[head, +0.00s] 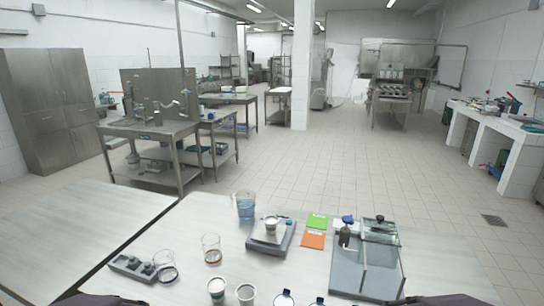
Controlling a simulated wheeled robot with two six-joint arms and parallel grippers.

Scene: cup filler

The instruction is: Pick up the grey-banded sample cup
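Two small pale cups stand near the front edge of the table: one at left (216,289) and one just right of it (245,294). A third pale cup (271,225) sits on the small balance (283,241). Their bands are too small to tell clearly, so I cannot say which cup is grey-banded. My left and right grippers are not in view. Only dark parts, probably of my arms, show at the bottom left and bottom right edges.
Two glass beakers (165,266) (211,249) and a blue-liquid jug (246,206) stand nearby. A grey block with knobs (133,268) is at left. A glass-sided apparatus (378,256) is at right. Green (317,221) and orange (313,240) cards lie between. Blue-topped items (284,298) are at front.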

